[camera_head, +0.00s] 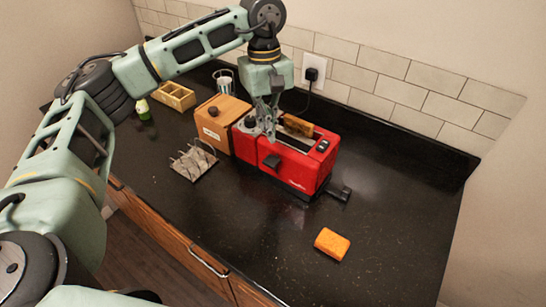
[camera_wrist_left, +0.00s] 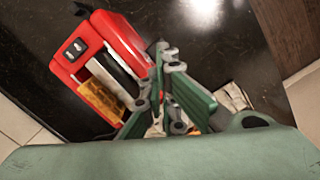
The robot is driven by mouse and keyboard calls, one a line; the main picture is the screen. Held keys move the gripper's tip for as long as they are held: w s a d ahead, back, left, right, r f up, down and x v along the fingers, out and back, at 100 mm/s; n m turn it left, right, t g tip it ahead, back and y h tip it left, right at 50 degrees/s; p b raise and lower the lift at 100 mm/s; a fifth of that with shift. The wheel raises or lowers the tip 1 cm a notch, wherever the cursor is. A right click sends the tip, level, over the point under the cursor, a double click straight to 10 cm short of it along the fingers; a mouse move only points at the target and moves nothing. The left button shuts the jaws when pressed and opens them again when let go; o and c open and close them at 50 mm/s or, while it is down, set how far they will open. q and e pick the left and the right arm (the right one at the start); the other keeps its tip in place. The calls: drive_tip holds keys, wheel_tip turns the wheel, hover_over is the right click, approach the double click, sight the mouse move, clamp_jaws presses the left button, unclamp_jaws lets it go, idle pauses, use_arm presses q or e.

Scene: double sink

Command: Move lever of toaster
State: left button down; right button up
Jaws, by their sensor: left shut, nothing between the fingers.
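A red toaster (camera_head: 312,168) stands on the black counter, with a browned slice (camera_head: 298,126) in its rear slot. A dark lever-like piece (camera_head: 340,191) sticks out at its right end, and a smaller black piece (camera_head: 271,162) juts from its front side. My left gripper (camera_head: 269,136) points down over the toaster's left part, shut and empty; I cannot tell whether it touches. In the left wrist view, the toaster (camera_wrist_left: 66,67) and slice (camera_wrist_left: 101,102) lie left of the shut fingers (camera_wrist_left: 169,60). My right gripper is not in view.
A wooden box (camera_head: 218,128) stands close to the toaster's left. A wire rack (camera_head: 193,163) lies in front of the box. An orange sponge (camera_head: 332,244) lies at the front right. A plug and socket (camera_head: 312,72) are on the tiled wall. The right counter is clear.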

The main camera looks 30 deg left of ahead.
sight(271, 160)
use_arm(q)
drive_tip(key=shift+f, duration=0.1)
idle(0.3)
drive_tip(key=shift+s+d+f+b, duration=0.15)
drive_tip(key=shift+f+b, duration=0.9)
drive_tip(key=shift+f, duration=0.65)
drive_tip(key=shift+s+d+f+b, duration=0.15)
drive_tip(key=shift+f+b, duration=0.85)
drive_tip(key=shift+f, duration=0.7)
